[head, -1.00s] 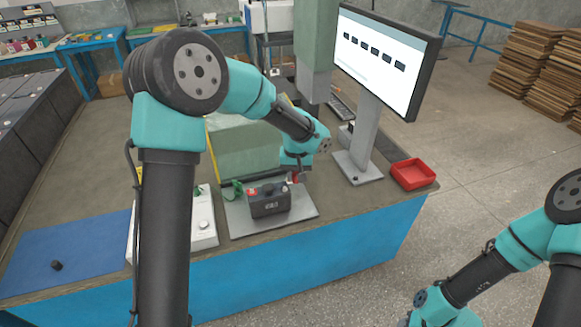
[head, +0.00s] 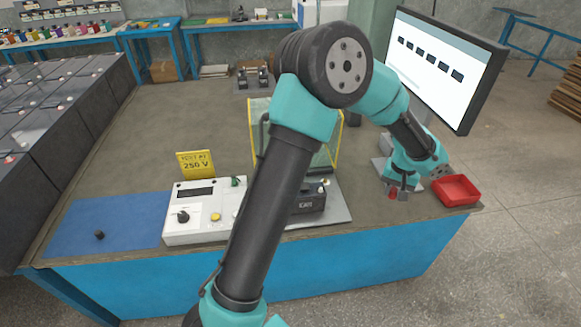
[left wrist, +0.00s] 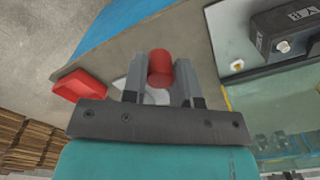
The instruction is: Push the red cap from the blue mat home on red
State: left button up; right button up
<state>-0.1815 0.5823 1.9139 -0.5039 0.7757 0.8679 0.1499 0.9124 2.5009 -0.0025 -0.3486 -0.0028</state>
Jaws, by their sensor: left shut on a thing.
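My left gripper (head: 397,192) is shut on the red cap (head: 391,192), left of the red tray and right of the battery. In the left wrist view the red cap (left wrist: 160,66) sits between the two fingers of my left gripper (left wrist: 160,88). The black battery (head: 313,201) is on a grey plate, partly hidden behind my left arm. Its bare silver post (left wrist: 283,46) shows in the left wrist view; the red post is hidden. The blue mat (head: 105,215) at the left holds a black cap (head: 99,235). My right gripper is out of view.
A red tray (head: 456,190) is at the table's right end, close to my left gripper. A white tester (head: 198,228) with a yellow sign (head: 196,164) stands beside the blue mat. A monitor (head: 440,65) and a clear guard (head: 330,155) stand behind.

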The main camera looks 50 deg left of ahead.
pick_arm(q)
jog(key=s+a+n, duration=0.4)
jog(key=a+n, duration=0.1)
jog(key=a, duration=0.5)
jog(key=s+a+f+n, duration=0.1)
jog(key=s+a+n, duration=0.4)
jog(key=a, duration=0.5)
jog(key=s+a+n, duration=0.5)
jog(key=a+n, duration=0.1)
jog(key=a, duration=0.4)
jog(key=shift+s+a+f+n, duration=0.15)
jog(key=shift+s+f+n, duration=0.05)
jog(key=shift+s+n, duration=0.1)
jog(key=shift+f, duration=0.1)
jog(key=shift+f, duration=2.15)
jog(key=shift+f, duration=1.45)
jog(key=o, duration=1.4)
jog(key=shift+w, duration=0.1)
